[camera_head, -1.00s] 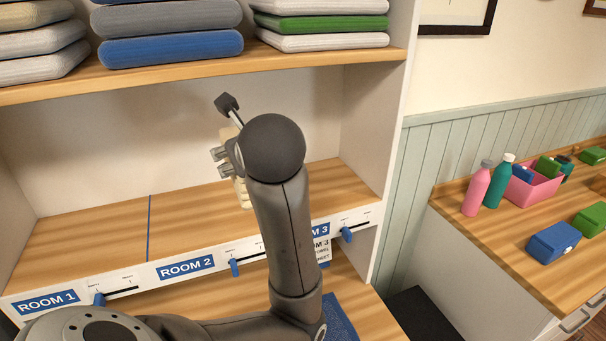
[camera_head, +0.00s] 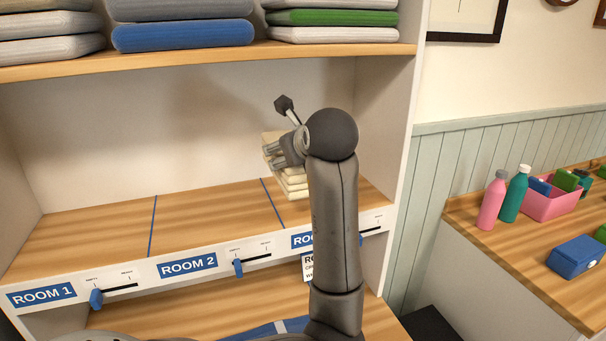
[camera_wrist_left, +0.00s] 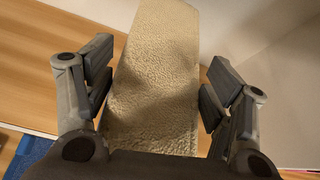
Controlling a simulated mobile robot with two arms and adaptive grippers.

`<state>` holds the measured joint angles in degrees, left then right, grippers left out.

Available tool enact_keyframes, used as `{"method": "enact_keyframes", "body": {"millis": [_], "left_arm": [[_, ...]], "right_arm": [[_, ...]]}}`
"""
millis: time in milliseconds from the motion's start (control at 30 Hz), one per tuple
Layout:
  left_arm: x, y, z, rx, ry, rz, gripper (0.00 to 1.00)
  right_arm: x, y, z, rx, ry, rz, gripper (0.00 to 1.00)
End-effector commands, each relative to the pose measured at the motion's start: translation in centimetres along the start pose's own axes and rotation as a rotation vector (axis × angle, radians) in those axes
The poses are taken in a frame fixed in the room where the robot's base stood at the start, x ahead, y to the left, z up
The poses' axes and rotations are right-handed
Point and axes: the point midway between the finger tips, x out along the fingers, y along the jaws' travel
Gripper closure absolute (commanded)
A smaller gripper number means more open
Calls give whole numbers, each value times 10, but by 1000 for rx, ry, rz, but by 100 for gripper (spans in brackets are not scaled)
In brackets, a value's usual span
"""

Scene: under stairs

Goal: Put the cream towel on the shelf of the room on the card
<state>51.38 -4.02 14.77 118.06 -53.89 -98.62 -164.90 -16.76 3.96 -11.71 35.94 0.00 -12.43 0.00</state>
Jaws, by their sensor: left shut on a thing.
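The cream towel (camera_head: 293,187) is folded in layers and stands over the right-hand section of the middle shelf (camera_head: 348,191), beyond the blue divider line. My left gripper (camera_head: 284,152) is shut on it. In the left wrist view the towel (camera_wrist_left: 155,85) lies between the two fingers of the left gripper (camera_wrist_left: 152,92). I cannot tell whether its underside touches the board. The card (camera_head: 308,267) hangs under the ROOM 3 label (camera_head: 302,241). My left arm hides most of the card and label. My right gripper is not in view.
The ROOM 1 (camera_head: 42,296) and ROOM 2 (camera_head: 188,265) sections are empty. Folded towels, including a blue one (camera_head: 182,36), fill the shelf above. The white side panel (camera_head: 386,150) bounds the right. A counter (camera_head: 560,235) holds bottles, a pink bin and boxes.

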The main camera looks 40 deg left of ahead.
Motion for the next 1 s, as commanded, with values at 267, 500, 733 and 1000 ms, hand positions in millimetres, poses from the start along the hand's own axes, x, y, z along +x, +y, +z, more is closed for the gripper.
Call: {"method": "enact_keyframes", "body": {"millis": [267,500,733,1000], "left_arm": [[30,-15,-24,-1,-1,-1,67],[45,-17,-44,2,2,0,67],[54,-13,-59,-1,-1,-1,67],[54,-12,-60,-1,-2,-1,67]], "right_arm": [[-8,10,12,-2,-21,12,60],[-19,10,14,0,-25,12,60],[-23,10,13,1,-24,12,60],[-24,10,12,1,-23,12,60]]}}
